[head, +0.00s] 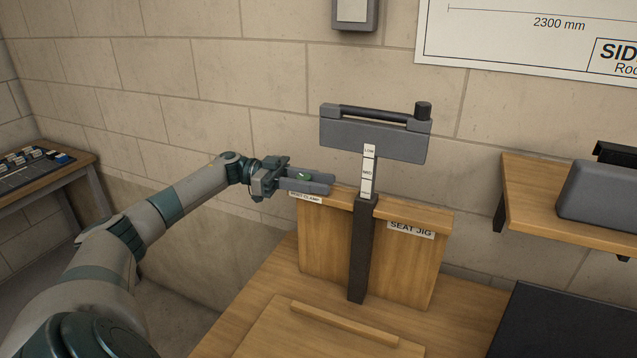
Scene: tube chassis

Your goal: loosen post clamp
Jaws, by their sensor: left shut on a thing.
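The seat jig is a wooden board (325,250) with a dark upright post (362,255) and a "SEAT JIG" label. The post carries a grey head block (372,139) with a dark bar on top, and a white scale strip with LOW and MID marks. My left gripper (318,181) reaches in from the left to the board's top left corner, just above a small label (306,198) that seems to read POST CLAMP. It is shut on the post clamp's handle, of which a small green part (303,175) shows; the fingers hide most of it. My right gripper is out of view.
A wooden bench (240,318) with a raised strip (343,322) lies in front of the jig. A wooden shelf (525,205) with a grey case (600,192) juts out at the right, above a black surface (560,325). A side table (65,165) stands far left.

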